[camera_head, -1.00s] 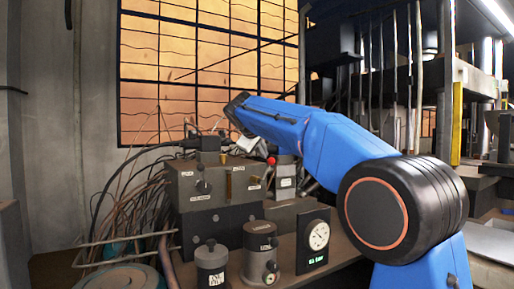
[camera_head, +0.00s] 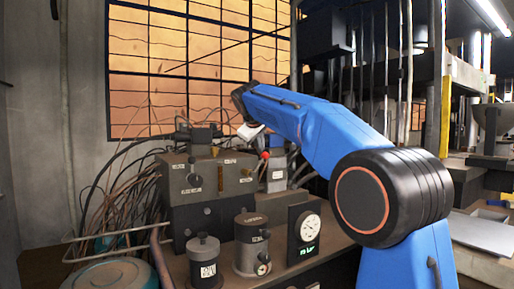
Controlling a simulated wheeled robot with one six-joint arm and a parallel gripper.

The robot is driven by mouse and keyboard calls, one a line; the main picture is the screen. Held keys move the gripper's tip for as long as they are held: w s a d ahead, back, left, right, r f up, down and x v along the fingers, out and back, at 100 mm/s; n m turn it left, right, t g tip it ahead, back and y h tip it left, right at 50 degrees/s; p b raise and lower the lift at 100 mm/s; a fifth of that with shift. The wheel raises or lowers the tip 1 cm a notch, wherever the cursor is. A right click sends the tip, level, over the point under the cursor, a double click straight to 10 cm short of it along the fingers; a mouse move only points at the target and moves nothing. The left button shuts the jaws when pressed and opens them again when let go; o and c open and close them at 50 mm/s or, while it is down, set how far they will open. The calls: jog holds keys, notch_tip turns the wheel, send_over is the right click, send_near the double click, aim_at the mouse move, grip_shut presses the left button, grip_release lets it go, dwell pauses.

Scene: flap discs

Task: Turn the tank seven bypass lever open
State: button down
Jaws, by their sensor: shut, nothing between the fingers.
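A grey valve block (camera_head: 172,186) stands on the bench with small label plates, a black-knobbed lever (camera_head: 193,178) and a brass piece (camera_head: 220,178) on its front. A red-knobbed lever (camera_head: 265,155) stands at its right end. The labels are too small to read, so I cannot tell which lever is the tank seven bypass. My gripper (camera_head: 250,133) is a small pale shape at the end of my blue arm, shut and empty, above and slightly left of the red knob. Contact cannot be judged.
A dial gauge with a green display (camera_head: 304,232), a grey cylinder (camera_head: 251,244) and a smaller dark canister (camera_head: 204,264) stand in front of the block. Loose cables (camera_head: 128,205) and a bent pipe (camera_head: 110,239) crowd the left. A barred window (camera_head: 180,70) is behind.

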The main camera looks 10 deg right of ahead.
jog(key=w+d+f+m+g+y, duration=0.2)
jog(key=d+f+y, duration=0.4)
jog(key=d+y, duration=0.1)
jog(key=shift+w+m+g, duration=0.15)
jog(key=shift+m+g, duration=0.25)
jog(key=shift+d+f, duration=0.1)
jog(key=shift+f, duration=0.1)
dwell(0.4)
